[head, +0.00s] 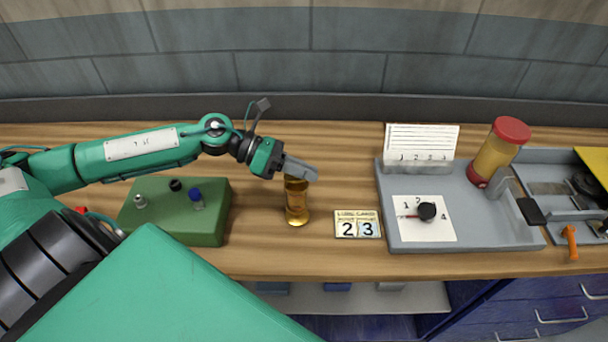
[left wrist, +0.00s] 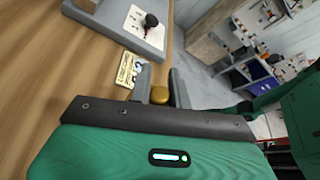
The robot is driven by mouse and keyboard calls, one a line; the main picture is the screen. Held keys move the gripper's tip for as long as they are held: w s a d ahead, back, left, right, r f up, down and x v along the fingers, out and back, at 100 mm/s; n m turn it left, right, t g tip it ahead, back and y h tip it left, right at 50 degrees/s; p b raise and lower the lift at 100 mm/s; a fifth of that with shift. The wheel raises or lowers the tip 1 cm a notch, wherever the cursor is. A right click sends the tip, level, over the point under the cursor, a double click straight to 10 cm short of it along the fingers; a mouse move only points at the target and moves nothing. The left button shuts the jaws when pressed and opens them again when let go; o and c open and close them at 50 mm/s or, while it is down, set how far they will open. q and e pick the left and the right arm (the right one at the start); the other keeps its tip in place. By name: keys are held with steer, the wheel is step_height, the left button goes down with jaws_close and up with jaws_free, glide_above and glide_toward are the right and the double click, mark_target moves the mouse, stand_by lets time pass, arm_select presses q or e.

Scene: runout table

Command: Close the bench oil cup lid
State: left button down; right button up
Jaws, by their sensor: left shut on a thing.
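The amber, see-through oil cup (head: 297,206) stands upright on the wooden bench, left of the card with 2 and 3. My left gripper (head: 303,172) reaches in from the left, and its fingers are shut at the top of the cup. In the left wrist view a rounded gold top (left wrist: 159,95) shows between the two fingers (left wrist: 159,84). The fingers hide the cup's upper rim, so I cannot make out the lid apart from the cup or how it sits. My right gripper is not in view.
A green block (head: 150,232) with small knobs stands left of the cup. The number card (head: 357,230) lies close on its right. Farther right are a grey tray (head: 470,236) with a dial and a red-capped jar (head: 497,152). Bare wood lies behind and in front of the cup.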

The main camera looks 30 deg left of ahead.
arm_select(q)
steer(key=m+b, duration=0.1)
steer(key=f+m+t+b, duration=0.1)
steer(key=shift+s+d+f+y+b, duration=0.15)
steer(key=shift+s+d+y+b, duration=0.05)
steer(key=shift+s+y+b, duration=0.2)
steer(key=shift+s+d+f+m+b, duration=0.15)
steer(key=shift+m+b, duration=0.45)
steer(key=shift+b, duration=0.35)
steer(key=shift+m+t+y+b, duration=0.3)
steer(key=shift+t+y+b, duration=0.15)
steer(key=shift+t, duration=0.15)
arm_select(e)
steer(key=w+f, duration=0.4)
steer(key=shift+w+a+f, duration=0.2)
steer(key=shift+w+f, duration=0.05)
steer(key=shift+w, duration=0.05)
arm_select(q)
steer(key=c, duration=1.3)
jaws_free()
